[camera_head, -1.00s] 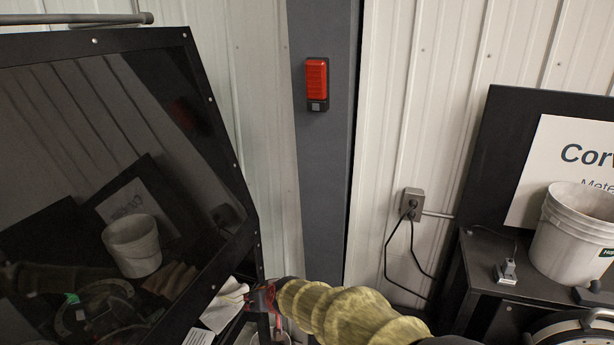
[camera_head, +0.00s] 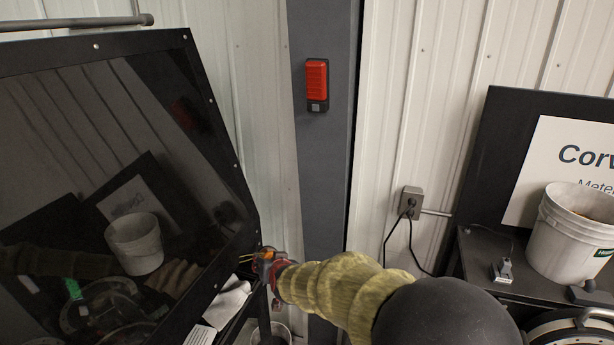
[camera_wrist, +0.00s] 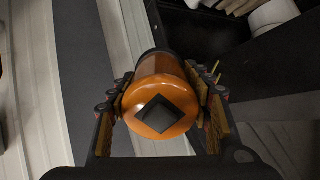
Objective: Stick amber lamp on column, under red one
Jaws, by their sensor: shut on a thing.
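The red lamp (camera_head: 317,84) is fixed to the dark grey column (camera_head: 324,180) in the head view, upright at about eye height. The column's face below it is bare. My gripper (camera_head: 266,262) is low and left of the column, beside the lower right edge of the dark screen panel. In the wrist view my gripper (camera_wrist: 163,108) is shut on the amber lamp (camera_wrist: 150,88), a rounded orange body with a dark square on the end facing the camera. In the head view the amber lamp is too small and covered to make out well.
A black-framed dark panel (camera_head: 215,110) fills the left, reflecting the room. A grey outlet box (camera_head: 411,201) with a hanging cord sits on the wall right of the column. A white bucket (camera_head: 570,240) stands on a black bench at right. Open space lies before the column.

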